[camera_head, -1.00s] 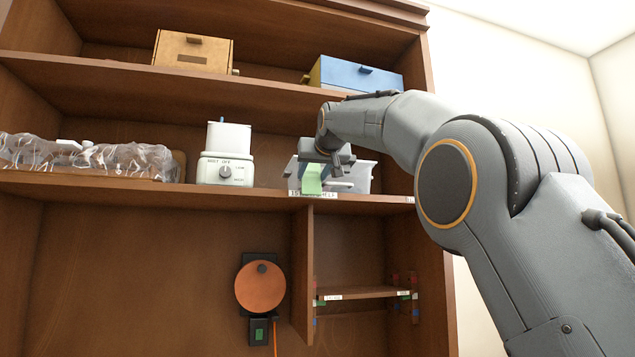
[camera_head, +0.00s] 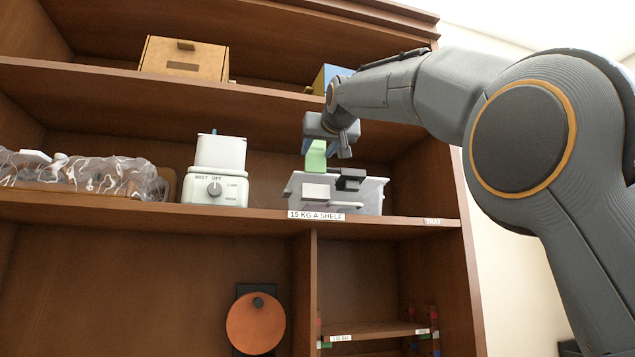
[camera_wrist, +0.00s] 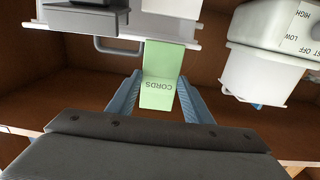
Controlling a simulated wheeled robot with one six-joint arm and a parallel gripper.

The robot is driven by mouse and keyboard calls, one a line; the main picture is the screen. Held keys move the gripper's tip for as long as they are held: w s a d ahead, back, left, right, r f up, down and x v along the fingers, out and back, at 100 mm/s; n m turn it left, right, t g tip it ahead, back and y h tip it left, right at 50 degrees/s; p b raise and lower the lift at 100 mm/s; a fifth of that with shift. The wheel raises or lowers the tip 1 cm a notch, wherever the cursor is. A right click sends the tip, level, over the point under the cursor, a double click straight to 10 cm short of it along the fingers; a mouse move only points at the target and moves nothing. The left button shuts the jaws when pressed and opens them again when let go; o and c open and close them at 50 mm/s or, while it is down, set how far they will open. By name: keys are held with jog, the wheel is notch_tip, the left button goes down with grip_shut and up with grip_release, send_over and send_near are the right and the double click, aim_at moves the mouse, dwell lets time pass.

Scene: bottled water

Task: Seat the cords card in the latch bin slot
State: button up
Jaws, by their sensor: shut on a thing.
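The cords card (camera_head: 316,158) is a light green plate. In the wrist view its word CORDS reads upside down on the card (camera_wrist: 159,90). My gripper (camera_head: 322,140) is shut on the card, its blue fingers on either side. The card hangs above the front of the latch bin (camera_head: 370,195), a pale see-through bin with a white plate and a dark block at its front. The bin's front also shows at the top of the wrist view (camera_wrist: 90,43).
A white blender-like appliance (camera_head: 215,188) stands left of the bin on the same shelf (camera_head: 250,225). A plastic-wrapped bottle pack (camera_head: 85,175) lies further left.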

jog(key=shift+f, duration=3.35)
jog(key=shift+f, duration=0.25)
jog(key=o, duration=0.8)
jog(key=shift+r, duration=0.2)
jog(key=shift+r, duration=0.2)
jog(key=b+v, duration=0.5)
jog(key=v, duration=0.7)
jog(key=shift+f, duration=0.15)
